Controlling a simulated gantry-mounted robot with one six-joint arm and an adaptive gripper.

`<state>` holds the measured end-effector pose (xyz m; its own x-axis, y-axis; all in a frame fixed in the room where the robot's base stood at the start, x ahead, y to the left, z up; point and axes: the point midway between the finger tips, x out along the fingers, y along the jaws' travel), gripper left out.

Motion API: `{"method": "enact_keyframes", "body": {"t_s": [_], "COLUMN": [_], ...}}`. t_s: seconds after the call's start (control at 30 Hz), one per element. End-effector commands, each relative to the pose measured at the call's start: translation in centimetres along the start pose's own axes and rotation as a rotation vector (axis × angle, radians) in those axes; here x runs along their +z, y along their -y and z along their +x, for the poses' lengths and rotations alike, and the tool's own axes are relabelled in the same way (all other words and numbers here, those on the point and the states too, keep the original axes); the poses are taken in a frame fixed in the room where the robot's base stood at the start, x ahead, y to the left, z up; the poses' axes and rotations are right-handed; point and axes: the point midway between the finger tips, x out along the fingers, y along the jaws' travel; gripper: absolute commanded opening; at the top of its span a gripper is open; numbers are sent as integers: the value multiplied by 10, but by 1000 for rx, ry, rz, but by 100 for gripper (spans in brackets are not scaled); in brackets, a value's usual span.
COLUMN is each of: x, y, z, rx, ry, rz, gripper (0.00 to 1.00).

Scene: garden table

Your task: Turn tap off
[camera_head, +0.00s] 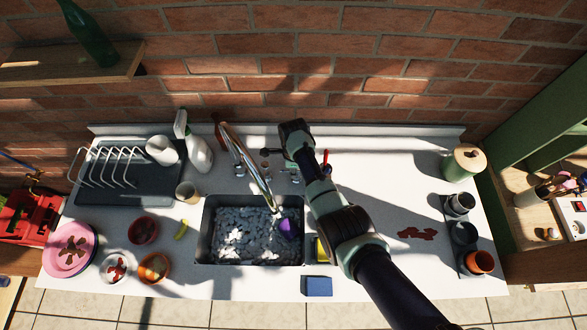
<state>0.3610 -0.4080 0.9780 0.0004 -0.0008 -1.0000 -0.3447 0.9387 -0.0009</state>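The tap (250,167) is a shiny curved spout that rises behind the sink and ends over the basin. Small metal fittings stand at its base on the counter, partly covered by my arm; I cannot tell which one is the handle. The sink (201,230) is a dark basin filled with pale, pebble-like or foamy texture, with a purple item (288,227) at its right side. I cannot tell whether water runs. My gripper (270,152) is just right of the spout, near the back of the counter. Its fingers are small and dark, and contact with the tap is unclear.
A white spray bottle (199,153) and a cup (187,191) stand left of the tap. A dish rack (112,170) is further left. A blue sponge (319,286) lies at the front edge.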

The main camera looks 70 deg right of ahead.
Motion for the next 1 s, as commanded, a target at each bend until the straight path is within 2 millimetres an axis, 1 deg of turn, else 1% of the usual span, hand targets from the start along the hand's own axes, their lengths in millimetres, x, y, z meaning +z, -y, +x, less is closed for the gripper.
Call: {"method": "enact_keyframes", "body": {"t_s": [0.27,0.37,0.47,0.7,0.8,0.9,1.0], "x": [0,0,0,0,0,0,0], "y": [0,0,0,1,0,0,0], "z": [0,-5,-21,-82,-102,-114,-119], "rx": [0,-1,-3,-4,-3,-1,0], "ry": [0,0,1,2,1,0,0], "rz": [-1,-1,-1,-1,-1,-1,-1], "gripper": [34,34,34,34,34,34,34]}}
